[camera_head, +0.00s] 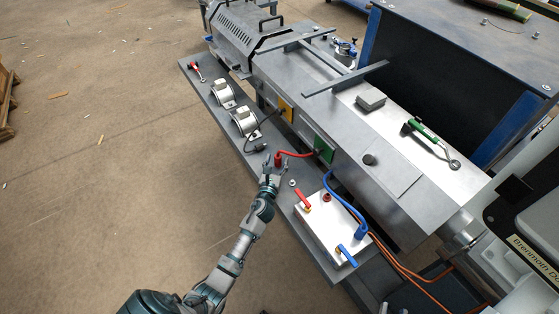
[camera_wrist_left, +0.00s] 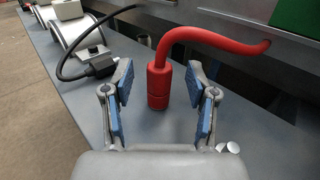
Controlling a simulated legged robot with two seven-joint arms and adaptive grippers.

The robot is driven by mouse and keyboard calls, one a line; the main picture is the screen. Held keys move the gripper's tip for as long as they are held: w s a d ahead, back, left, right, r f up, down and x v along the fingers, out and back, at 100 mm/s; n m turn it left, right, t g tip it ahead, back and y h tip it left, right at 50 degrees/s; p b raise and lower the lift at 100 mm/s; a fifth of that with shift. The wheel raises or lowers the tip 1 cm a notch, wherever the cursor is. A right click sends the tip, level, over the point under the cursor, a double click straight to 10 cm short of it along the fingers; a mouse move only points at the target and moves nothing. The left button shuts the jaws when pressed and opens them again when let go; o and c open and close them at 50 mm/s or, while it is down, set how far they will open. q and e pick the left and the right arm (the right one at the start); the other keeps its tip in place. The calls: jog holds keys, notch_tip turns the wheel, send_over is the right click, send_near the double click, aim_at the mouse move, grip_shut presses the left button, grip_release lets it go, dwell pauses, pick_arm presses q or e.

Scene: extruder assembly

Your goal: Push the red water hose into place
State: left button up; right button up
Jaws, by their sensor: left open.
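The red water hose (camera_head: 295,154) curves from the machine side beside the green plate to a thick red end standing on the grey ledge. In the left wrist view the hose (camera_wrist_left: 205,34) bends down into its upright cylindrical end, which stands between my open fingers without visible contact. My left gripper (camera_head: 273,166) is open around this end; its two blue-padded fingers (camera_wrist_left: 159,98) show on either side. Whether the end sits on a fitting is hidden. A white box with a red-handled valve (camera_head: 303,198) and a blue-handled valve (camera_head: 347,256) stands to the right. My right gripper is not in view.
A black cable with a connector (camera_wrist_left: 100,66) lies left of the hose end. Clamps (camera_head: 245,122) stand farther along the grey ledge (camera_wrist_left: 65,80). A blue hose (camera_head: 343,200) runs to the white box. A small metal piece (camera_wrist_left: 228,148) lies near the right finger.

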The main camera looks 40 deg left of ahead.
aim_at(278, 156)
pick_arm(q)
jog(key=shift+w+a+f, duration=0.2)
jog(key=shift+w+a, duration=0.1)
jog(key=shift+w, duration=0.25)
jog(key=shift+w+a+f, duration=0.15)
jog(key=shift+w+a, duration=0.1)
jog(key=shift+w, duration=0.3)
jog(key=shift+w+a+r, duration=0.1)
jog(key=shift+r, duration=0.15)
jog(key=c, duration=0.4)
grip_shut()
pick_arm(e)
jog(key=shift+w+a+r+t, duration=0.15)
jog(key=shift+w+r+t, duration=0.05)
jog(key=shift+r+t, duration=0.5)
pick_arm(q)
jog(key=shift+r, duration=0.1)
pick_arm(e)
jog(key=shift+r, duration=0.1)
